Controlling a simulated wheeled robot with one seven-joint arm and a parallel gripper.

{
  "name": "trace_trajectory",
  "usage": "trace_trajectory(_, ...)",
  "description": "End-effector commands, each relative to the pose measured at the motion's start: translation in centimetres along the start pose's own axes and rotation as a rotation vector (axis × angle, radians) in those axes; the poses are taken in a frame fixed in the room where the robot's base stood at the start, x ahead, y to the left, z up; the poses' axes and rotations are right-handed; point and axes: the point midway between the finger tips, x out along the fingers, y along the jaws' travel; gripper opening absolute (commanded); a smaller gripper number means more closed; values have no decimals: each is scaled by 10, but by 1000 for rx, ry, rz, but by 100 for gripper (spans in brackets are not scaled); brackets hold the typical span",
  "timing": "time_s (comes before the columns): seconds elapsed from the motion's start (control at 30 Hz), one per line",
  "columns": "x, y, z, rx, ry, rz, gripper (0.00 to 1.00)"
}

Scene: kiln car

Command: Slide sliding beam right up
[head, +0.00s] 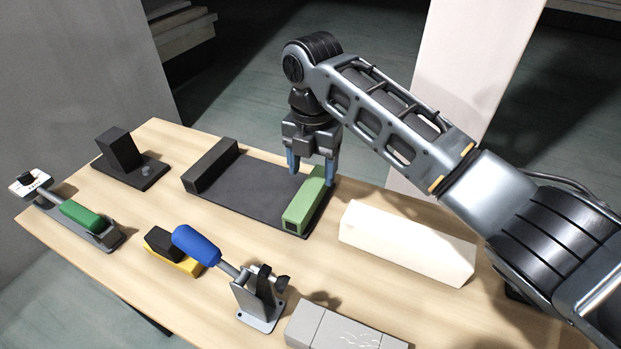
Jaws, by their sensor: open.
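The sliding beam is most likely the green block (299,212) lying along the right end of a dark flat base (240,198). A black beam (210,165) lies along the base's left end. My gripper (311,172) points down over the green block's far end, with blue fingertips apart. One fingertip is on the left of the block and the other on its right. Whether either finger touches the block I cannot tell.
A white block (405,243) lies right of the base. In front stand a blue-handled lever (225,258), a yellow-and-black piece (172,252) and a grey block (340,328). A green-handled clamp (83,217) and a black stand (125,160) are at left on the wooden table (110,285).

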Motion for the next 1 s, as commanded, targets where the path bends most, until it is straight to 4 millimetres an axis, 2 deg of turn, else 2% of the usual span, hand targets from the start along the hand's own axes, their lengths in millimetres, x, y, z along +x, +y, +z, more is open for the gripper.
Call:
trace_trajectory(0.1,20,-1,0,1,1,-2,68)
trace_trajectory(0.3,45,0,0,0,0,-1,68)
trace_trajectory(0.47,54,0,0,-1,0,-1,68)
trace_trajectory(0.7,55,0,0,-1,-1,0,68)
trace_trajectory(0.77,55,0,0,-1,0,0,64)
trace_trajectory(1.0,55,0,0,0,0,0,41)
